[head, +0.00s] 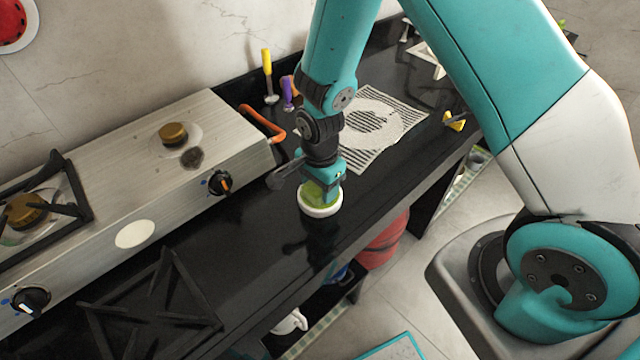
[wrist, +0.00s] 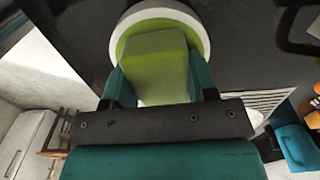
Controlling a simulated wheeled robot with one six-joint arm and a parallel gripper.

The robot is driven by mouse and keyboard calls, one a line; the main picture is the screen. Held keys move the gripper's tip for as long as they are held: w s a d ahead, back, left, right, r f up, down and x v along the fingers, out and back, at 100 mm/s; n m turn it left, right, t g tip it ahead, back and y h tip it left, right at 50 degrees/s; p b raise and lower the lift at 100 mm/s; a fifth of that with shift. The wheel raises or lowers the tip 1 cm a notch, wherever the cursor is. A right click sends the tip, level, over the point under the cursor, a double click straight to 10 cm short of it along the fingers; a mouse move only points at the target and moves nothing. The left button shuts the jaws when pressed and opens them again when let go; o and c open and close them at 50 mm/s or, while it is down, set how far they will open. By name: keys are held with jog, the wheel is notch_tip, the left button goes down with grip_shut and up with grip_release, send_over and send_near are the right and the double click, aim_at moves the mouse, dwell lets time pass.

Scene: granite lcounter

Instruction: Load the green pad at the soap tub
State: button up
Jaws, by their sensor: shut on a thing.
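The green pad (wrist: 155,65) is a block held between the teal fingers of my gripper (wrist: 160,85). The soap tub (wrist: 202,32) is a round, low white dish with green inside, directly beyond the pad in the wrist view. In the head view my gripper (head: 322,188) points down over the tub (head: 320,211) on the black counter, with a bit of green showing between them. The pad's end overlaps the tub's green inside in the wrist view. Whether it touches the soap, I cannot tell.
A steel stove (head: 110,190) stands left of the tub. A loose black grate (head: 155,308) lies at the front left. A striped mat (head: 375,120) lies behind my gripper. Yellow-handled (head: 267,65) and orange-handled (head: 262,125) tools are at the back. Dark counter is clear in front of the tub.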

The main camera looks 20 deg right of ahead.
dwell(0.3)
notch_tip(320, 180, up, 7)
jog(key=p, duration=0.5)
jog(key=shift+p, duration=0.35)
dwell(0.4)
jog(key=shift+d+f+n, duration=0.35)
jog(key=shift+d+n, duration=0.05)
jog(key=shift+n, duration=0.1)
jog(key=d+f+n+b, duration=0.1)
jog(key=d+n, duration=0.1)
jog(key=n, duration=0.1)
jog(key=d+f+n+b, duration=0.1)
jog(key=d+f+n, duration=0.1)
jog(key=d+n, duration=0.1)
jog(key=d+f+n+b, duration=0.1)
jog(key=d+f+n, duration=0.1)
jog(key=n, duration=0.3)
jog(key=shift+s+d+b, duration=0.15)
jog(key=shift+d+b, duration=0.2)
jog(key=shift+d, duration=0.2)
jog(key=shift+d+f+n, duration=0.2)
jog(key=shift+d+n, duration=0.35)
jog(key=shift+n, duration=0.35)
